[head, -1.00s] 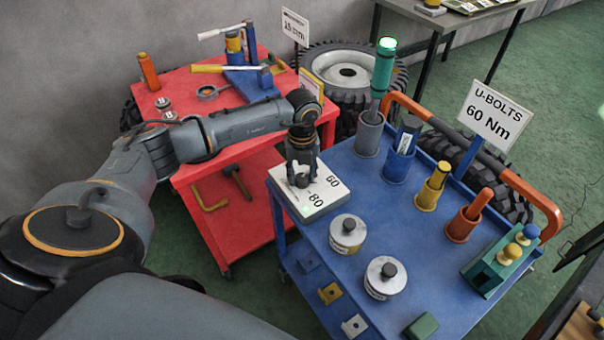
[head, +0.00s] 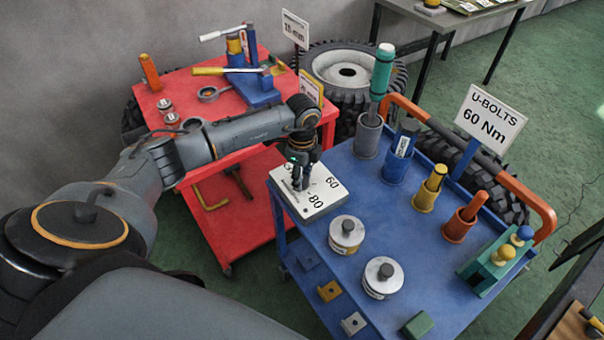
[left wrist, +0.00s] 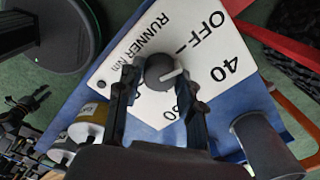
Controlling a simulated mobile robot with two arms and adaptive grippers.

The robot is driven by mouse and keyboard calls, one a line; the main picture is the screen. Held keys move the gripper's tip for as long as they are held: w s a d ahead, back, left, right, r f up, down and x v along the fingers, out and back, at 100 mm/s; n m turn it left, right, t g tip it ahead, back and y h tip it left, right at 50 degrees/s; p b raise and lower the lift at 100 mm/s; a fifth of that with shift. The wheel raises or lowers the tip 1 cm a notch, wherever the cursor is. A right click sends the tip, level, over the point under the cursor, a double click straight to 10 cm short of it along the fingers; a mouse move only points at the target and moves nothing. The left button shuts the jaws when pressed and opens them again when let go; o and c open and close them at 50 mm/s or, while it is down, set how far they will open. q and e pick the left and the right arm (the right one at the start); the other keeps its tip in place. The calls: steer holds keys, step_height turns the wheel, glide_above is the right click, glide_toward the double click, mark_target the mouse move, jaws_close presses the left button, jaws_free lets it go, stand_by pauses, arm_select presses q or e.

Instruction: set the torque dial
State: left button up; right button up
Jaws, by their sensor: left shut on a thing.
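The torque dial is a dark round knob (left wrist: 160,72) on a white plate (head: 322,205) at the near left corner of the blue cart. The plate also shows in the left wrist view (left wrist: 160,22), with OFF, 40 and a partly covered 60. The knob's white pointer line faces toward 40. My left gripper (head: 302,184) points down over the plate. Its fingers (left wrist: 162,80) are shut on the knob, one on each side. In the head view the gripper hides the knob; 60 and 80 are readable. A sign (head: 491,119) reads U-BOLTS 60 Nm. My right gripper is not in view.
The blue cart (head: 375,222) also bears two silver round weights (head: 346,234), (head: 382,277) near the plate. Coloured holders with tools stand along its far side. A green block (head: 490,268) is at the right. A red cart (head: 222,178) stands behind my left arm.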

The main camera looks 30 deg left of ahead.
arm_select(q)
steer(key=shift+n+p, duration=0.5)
steer(key=shift+n, duration=1.1)
steer(key=o, duration=1.2)
step_height(320, 180, up, 12)
